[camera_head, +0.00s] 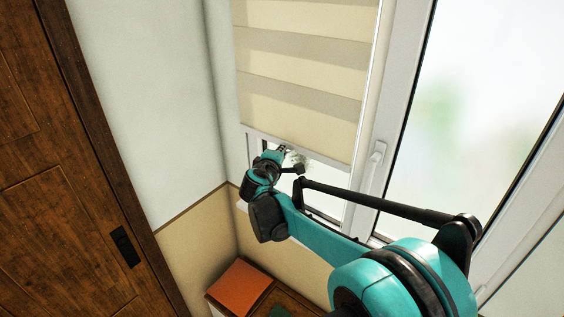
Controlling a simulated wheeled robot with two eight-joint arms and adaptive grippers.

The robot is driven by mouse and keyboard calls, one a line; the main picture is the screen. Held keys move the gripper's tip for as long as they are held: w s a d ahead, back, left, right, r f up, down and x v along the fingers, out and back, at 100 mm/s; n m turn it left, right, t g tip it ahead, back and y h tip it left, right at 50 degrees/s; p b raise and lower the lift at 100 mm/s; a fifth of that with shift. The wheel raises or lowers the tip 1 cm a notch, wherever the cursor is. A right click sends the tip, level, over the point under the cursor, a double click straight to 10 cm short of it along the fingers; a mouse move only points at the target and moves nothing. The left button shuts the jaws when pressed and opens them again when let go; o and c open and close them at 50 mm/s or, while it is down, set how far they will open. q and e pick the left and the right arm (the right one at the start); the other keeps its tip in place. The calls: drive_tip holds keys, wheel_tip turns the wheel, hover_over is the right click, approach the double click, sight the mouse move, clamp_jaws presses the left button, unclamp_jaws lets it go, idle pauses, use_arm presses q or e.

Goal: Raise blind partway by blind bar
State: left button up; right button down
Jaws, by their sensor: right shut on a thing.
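The cream striped blind (300,75) hangs over the left window pane in the head view. Its pale blind bar (325,164) runs along the lower edge, with a strip of glass showing below it. My right arm reaches in from the lower right, and my right gripper (283,151) is at the left part of the bar. It is shut on the bar, though the fingertips are small and partly hidden by the wrist. My left gripper is not in view.
A white window handle (374,166) is on the frame right of the blind. Below the sill, an orange item (240,286) lies on a wooden cabinet (277,296). A brown wooden door (60,170) stands at left.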

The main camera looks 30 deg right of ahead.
wheel_tip(320, 180, up, 37)
drive_tip(key=p, duration=2)
drive_tip(key=shift+r+p, duration=0.2)
drive_tip(key=shift+p, duration=0.1)
drive_tip(key=c, duration=2)
unclamp_jaws()
drive_tip(key=v, duration=1.2)
drive_tip(key=shift+s, duration=0.1)
